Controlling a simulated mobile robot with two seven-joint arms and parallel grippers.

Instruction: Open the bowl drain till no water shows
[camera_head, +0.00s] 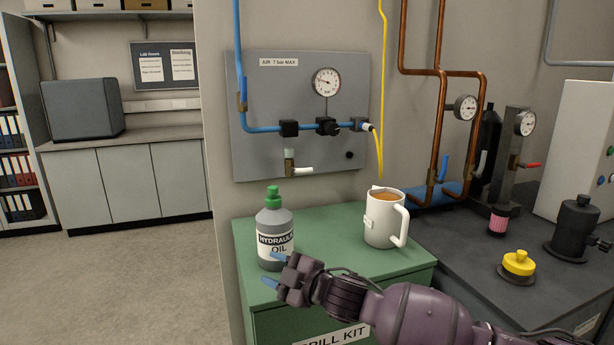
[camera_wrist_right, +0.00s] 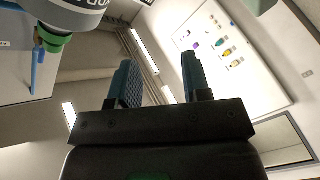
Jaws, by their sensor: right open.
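A small pale bowl (camera_head: 289,155) hangs under the blue air line on the grey wall panel. A brass drain valve (camera_head: 289,167) is below it, with a white lever (camera_head: 303,171) pointing right, roughly level. The bowl is too small in view to tell whether water shows in it. My right gripper (camera_head: 274,270) is open and empty, low in front of the hydraulic oil bottle and well below the drain. In the right wrist view its blue fingers (camera_wrist_right: 160,82) stand apart with nothing between them. My left gripper is not in view.
The grey oil bottle (camera_head: 275,238) with its green cap stands on the green spill kit cabinet (camera_head: 335,262); it also shows in the right wrist view (camera_wrist_right: 72,12). A white mug (camera_head: 381,228) of brown drink stands to its right. A pressure gauge (camera_head: 326,82) is above the air line.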

